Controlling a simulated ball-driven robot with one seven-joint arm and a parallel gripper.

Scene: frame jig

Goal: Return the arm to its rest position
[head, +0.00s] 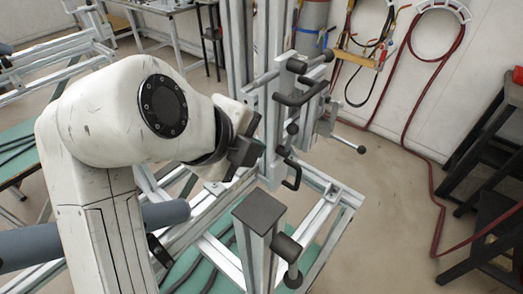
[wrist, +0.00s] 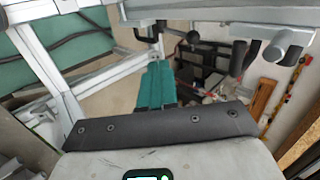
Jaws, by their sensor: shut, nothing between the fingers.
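My gripper shows in the wrist view as two teal fingers (wrist: 158,68) lying side by side beyond the dark bolted band of my wrist. The fingers are together, with nothing visible between them. In the head view my white arm rises from the lower left and bends to the right. Its dark wrist end is close in front of the metal frame jig (head: 243,45); the fingertips are not clearly visible there. I cannot tell whether the wrist touches the jig.
Dark clamp handles (head: 300,92) stick out from the jig upright. A square post with a dark cap (head: 259,212) stands below my wrist. Red hoses (head: 408,110) hang on the back wall. Dark step stools (head: 490,150) stand at the right. Open floor lies between them and the jig.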

